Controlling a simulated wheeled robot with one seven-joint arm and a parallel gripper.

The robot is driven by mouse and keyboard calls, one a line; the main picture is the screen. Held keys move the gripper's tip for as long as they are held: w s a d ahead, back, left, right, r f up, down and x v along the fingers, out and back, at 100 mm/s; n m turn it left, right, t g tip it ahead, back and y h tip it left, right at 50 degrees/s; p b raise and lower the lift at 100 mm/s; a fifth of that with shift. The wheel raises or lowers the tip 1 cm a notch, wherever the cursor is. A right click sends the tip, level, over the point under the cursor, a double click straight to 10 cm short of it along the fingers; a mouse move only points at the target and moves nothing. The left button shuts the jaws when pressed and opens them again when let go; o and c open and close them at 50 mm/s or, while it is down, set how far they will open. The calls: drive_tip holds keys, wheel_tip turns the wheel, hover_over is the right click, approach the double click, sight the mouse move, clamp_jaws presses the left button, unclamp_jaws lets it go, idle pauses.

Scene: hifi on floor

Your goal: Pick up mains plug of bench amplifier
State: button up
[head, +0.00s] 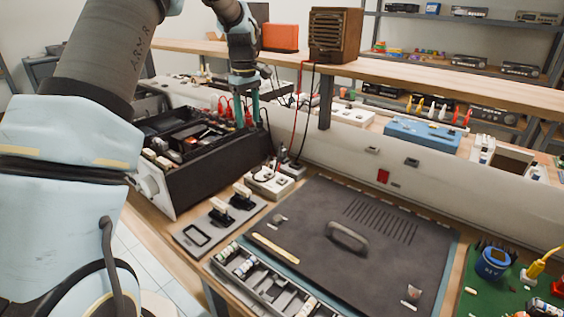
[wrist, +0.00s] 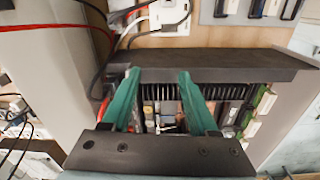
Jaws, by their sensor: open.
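The bench amplifier appears to be the open black chassis (head: 205,165) with a pale front panel and a round knob, standing on the bench at centre left. It also shows below my gripper in the wrist view (wrist: 215,66). My gripper (head: 248,124) is open and empty, its teal fingers pointing down over the far end of the chassis. In the wrist view its fingertips (wrist: 158,76) are spread near the chassis edge. A white socket block (head: 268,182) with cables lies right of the chassis; it seems to show at the wrist view's top (wrist: 170,18). I cannot clearly identify the mains plug.
A dark flat lid (head: 345,238) with a handle covers the front bench. A grey plate with black switches (head: 220,218) lies beside the chassis. A wooden shelf (head: 430,80) on a post (head: 325,100) carries a brown box (head: 335,35). Red and black cables hang nearby.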

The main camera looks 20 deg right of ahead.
drive_tip(key=shift+n, duration=0.6)
drive_tip(key=d+f, duration=0.1)
drive_tip(key=d, duration=0.2)
drive_tip(key=d+f, duration=0.1)
drive_tip(key=d, duration=0.2)
drive_tip(key=d+f+b, duration=0.1)
drive_tip(key=d, duration=0.3)
drive_tip(key=shift+s, duration=0.2)
drive_tip(key=p, duration=0.1)
hover_over(282, 149)
drive_tip(key=f, duration=0.4)
drive_tip(key=shift+w+f, duration=0.2)
drive_tip(key=shift+w, duration=0.15)
drive_tip(key=shift+s+f+p, duration=0.15)
drive_tip(key=shift+f+p, duration=0.55)
drive_tip(key=shift+f, duration=0.7)
drive_tip(key=shift+s+f+p, duration=0.15)
drive_tip(key=shift+f+p, duration=0.5)
drive_tip(key=shift+f, duration=0.75)
clamp_jaws()
